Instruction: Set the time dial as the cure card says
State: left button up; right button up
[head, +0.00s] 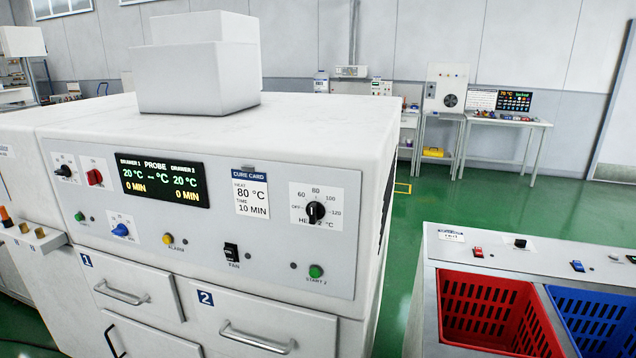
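The white oven's front panel (200,250) faces me. The cure card (251,197) reads heat 80 °C and time 10 MIN. The display (163,180) shows 20 °C and 0 MIN for both drawers, and dashes for the probe. A blue knob (120,230) and a red knob (94,177) sit on small scale plates at the left; their labels are too small to read, so I cannot tell which is the time dial. A black heat dial (316,211) is right of the card, and another black dial (63,170) is at the far left. Neither gripper is in view.
Green buttons (316,271), a yellow alarm button (168,239) and a black fan switch (231,252) share the panel. Drawers 1 (131,296) and 2 (250,335) look shut below. Red (492,310) and blue (595,318) crates stand at right. Green floor (395,270) lies between.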

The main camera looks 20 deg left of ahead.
aim_at(121, 229)
jog(key=u, duration=1.4)
